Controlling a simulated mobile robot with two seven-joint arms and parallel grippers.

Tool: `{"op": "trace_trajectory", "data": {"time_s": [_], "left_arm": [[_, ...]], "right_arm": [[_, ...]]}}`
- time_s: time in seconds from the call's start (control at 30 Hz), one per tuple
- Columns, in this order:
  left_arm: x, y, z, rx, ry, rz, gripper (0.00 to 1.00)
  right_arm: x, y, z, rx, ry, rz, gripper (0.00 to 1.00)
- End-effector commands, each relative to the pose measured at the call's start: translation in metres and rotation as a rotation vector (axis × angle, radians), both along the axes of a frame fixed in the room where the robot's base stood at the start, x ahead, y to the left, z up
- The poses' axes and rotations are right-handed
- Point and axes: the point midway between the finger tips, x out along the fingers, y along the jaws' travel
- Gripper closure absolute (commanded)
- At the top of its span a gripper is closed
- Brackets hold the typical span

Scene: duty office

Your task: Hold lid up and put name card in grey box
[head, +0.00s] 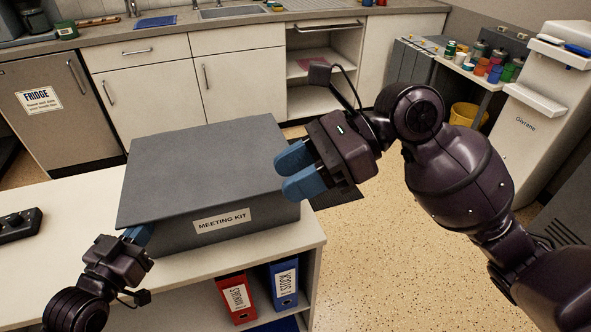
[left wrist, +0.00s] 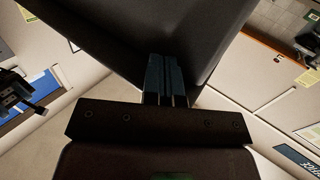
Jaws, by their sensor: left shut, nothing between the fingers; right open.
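The grey box (head: 255,224), labelled "MEETING KIT", stands on the white cabinet top. Its grey lid (head: 200,165) lies over it and hides the inside; I cannot tell how far the lid is raised. My left gripper (head: 140,234) is shut and empty, its blue fingertips at the lid's front left corner. In the left wrist view its closed fingers (left wrist: 166,78) reach to a dark grey surface (left wrist: 140,30), touching or very close. My right gripper (head: 292,173) is open at the lid's right side, nothing visible between its blue fingers. I see no name card.
The white cabinet top (head: 60,200) is clear left of the box, except for a black device (head: 18,224). Red (head: 236,297) and blue (head: 284,283) binders stand on the shelf below. A kitchen counter (head: 180,35) runs behind. Speckled floor (head: 400,270) is open to the right.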

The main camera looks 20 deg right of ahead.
Motion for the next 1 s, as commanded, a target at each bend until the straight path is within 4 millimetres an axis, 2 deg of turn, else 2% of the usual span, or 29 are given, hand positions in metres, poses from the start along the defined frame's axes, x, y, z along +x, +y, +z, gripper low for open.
{"op": "trace_trajectory", "data": {"time_s": [0.63,1.0], "left_arm": [[0.0,0.0,-0.021,0.001,0.001,0.0,1.0],[0.0,0.0,-0.024,0.001,0.001,0.0,1.0]], "right_arm": [[0.0,0.0,0.0,0.0,0.0,0.0,0.6],[0.0,0.0,0.0,0.0,0.0,0.0,0.6]]}}
